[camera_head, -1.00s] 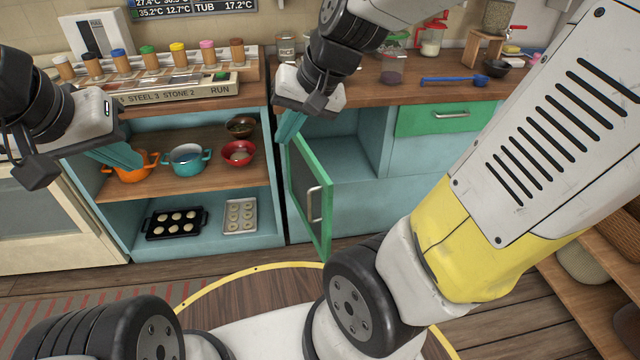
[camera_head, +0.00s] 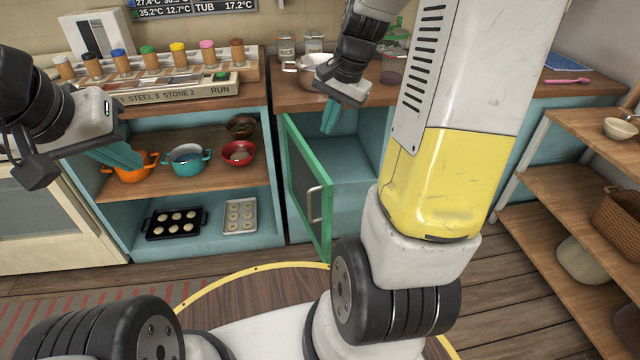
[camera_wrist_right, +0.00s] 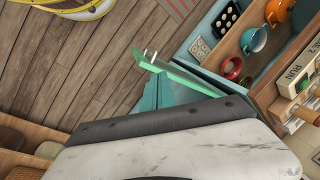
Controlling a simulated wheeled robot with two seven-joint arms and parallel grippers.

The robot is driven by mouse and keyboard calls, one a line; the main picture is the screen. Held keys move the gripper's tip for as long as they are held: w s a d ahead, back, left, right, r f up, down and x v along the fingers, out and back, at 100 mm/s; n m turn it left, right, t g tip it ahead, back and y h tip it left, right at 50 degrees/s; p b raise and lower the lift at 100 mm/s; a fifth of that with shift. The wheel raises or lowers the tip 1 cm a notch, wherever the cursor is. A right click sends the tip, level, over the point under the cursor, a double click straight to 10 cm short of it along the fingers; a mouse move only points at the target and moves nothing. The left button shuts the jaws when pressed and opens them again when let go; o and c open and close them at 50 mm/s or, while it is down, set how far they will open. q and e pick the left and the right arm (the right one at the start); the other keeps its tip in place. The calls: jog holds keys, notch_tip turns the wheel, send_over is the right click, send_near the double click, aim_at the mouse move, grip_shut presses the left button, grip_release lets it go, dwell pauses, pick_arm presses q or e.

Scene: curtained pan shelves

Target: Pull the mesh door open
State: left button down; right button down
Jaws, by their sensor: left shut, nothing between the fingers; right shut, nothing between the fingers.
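The mesh door (camera_head: 308,190) has a green frame, a dark mesh panel and a silver handle (camera_head: 315,204). It stands swung out from the teal cabinet, whose inside (camera_head: 352,160) shows behind it. In the right wrist view the door (camera_wrist_right: 180,74) is seen from above, edge-on. My right gripper (camera_head: 328,128) is shut and empty, above and to the right of the door's top edge, in front of the cabinet opening; no contact is visible. My left gripper (camera_head: 136,164) is shut and empty in front of the open shelf at the left.
The left shelf holds an orange pot (camera_head: 130,172), a teal pot (camera_head: 187,160), a red bowl (camera_head: 238,153), a muffin tray (camera_head: 176,223) and a baking sheet (camera_head: 240,215). A metal pan (camera_head: 310,74) sits on the counter. Wooden shelves (camera_head: 560,190) stand at the right.

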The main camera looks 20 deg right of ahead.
jog(key=w+d+f+m+g, duration=0.15)
jog(key=d+f+m, duration=0.3)
jog(key=f, duration=0.75)
jog(key=w+d+f+m+g, duration=0.1)
jog(key=w+d+f+m, duration=0.4)
jog(key=f, duration=0.7)
jog(key=s+a+f+n, duration=0.1)
jog(key=s+a+f, duration=0.1)
jog(key=a+f, duration=0.3)
jog(key=shift+a+f+y, duration=0.2)
jog(key=shift+f+y, duration=0.1)
jog(key=shift+f, duration=1.7)
jog(key=shift+n, duration=0.25)
jog(key=a+m, duration=0.4)
jog(key=a, duration=1.3)
jog(key=shift+w+a+m+t, duration=0.15)
jog(key=shift+w+m+t, duration=0.1)
jog(key=shift+m+t, duration=0.2)
